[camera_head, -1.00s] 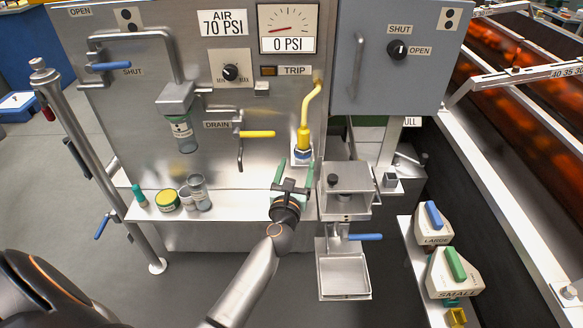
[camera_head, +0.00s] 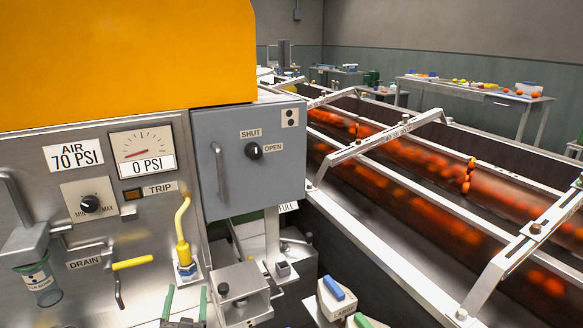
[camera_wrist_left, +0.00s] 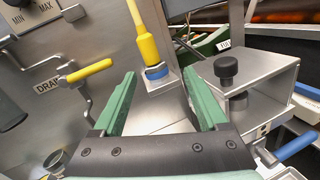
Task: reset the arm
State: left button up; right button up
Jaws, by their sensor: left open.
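My left gripper (camera_head: 185,302) shows at the bottom edge of the head view, with only its green fingers and part of its dark body in sight. The left wrist view shows it open (camera_wrist_left: 158,88), with nothing between the fingers. The fitting (camera_head: 184,256) also stands above the gripper in the head view. The rest of my left arm is hidden below the picture. My right gripper does not show.
A metal box with a black knob (camera_head: 240,290) stands close right of the gripper. The yellow drain handle (camera_head: 132,262) sticks out at left. A grey cabinet (camera_head: 250,155) hangs above. Rollers carrying oranges (camera_head: 420,170) run along the right.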

pick_arm(q)
jog(key=s+d+f+m+g+h, duration=0.1)
jog(key=s+d+f+m+h, duration=0.4)
jog(key=m, duration=0.7)
jog(key=s+d+f+m+g+h, duration=0.2)
jog(key=s+d+f+m+h, duration=0.15)
jog(key=s+d+m, duration=0.65)
jog(key=s+f+m+g, duration=0.5)
jog(key=s+f+m, duration=0.45)
jog(key=m, duration=0.65)
jog(key=s+a+r+p, duration=0.1)
jog(key=a+r+p, duration=0.1)
jog(key=r+p, duration=0.5)
jog(key=s+a+r+y+p, duration=0.1)
jog(key=s+a+r+p, duration=0.1)
jog(key=r+p, duration=0.5)
jog(key=shift+p, duration=1.2)
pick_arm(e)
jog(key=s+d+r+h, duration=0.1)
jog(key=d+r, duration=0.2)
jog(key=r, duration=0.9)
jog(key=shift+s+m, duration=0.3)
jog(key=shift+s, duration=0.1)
pick_arm(q)
jog(key=shift+s, duration=0.1)
jog(key=shift+c, duration=0.3)
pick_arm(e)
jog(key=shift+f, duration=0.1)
